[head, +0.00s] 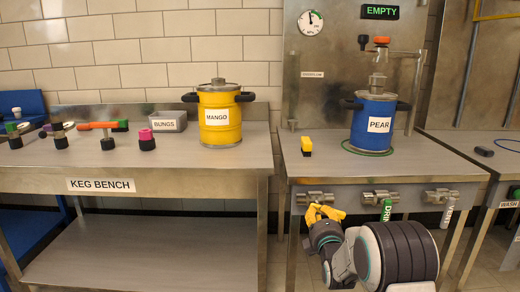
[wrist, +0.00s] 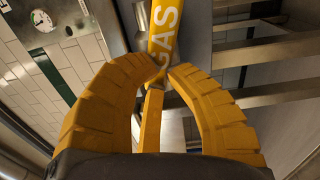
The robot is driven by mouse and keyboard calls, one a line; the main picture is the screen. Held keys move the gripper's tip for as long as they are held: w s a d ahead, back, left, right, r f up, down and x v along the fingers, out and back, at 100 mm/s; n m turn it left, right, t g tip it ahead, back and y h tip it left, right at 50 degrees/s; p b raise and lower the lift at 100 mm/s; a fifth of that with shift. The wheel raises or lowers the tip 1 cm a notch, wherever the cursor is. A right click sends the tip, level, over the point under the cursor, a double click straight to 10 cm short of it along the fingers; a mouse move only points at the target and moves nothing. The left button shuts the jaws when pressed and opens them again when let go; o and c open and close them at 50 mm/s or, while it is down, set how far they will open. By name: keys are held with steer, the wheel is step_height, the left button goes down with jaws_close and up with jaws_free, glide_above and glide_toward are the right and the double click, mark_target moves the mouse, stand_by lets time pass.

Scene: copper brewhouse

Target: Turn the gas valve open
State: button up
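The gas valve (head: 316,198) is the leftmost of the fittings along the front edge of the middle steel bench. Its yellow handle, lettered GAS (wrist: 163,32), runs down from the top of the wrist view to my fingertips. My gripper (head: 322,212) is just in front of this valve and hides most of the handle in the head view. In the wrist view my yellow fingers (wrist: 165,72) close in on both sides of the handle's near end and appear to pinch it.
Right of it hang a green DRAIN handle (head: 387,210) and a white VENT handle (head: 448,213). The keg bench (head: 215,175) is to the left.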

steer(key=o, duration=0.4)
steer(key=shift+o, duration=0.2)
steer(key=shift+s, duration=1.15)
steer(key=m, duration=0.4)
steer(key=shift+w, duration=0.15)
steer(key=shift+w, duration=0.9)
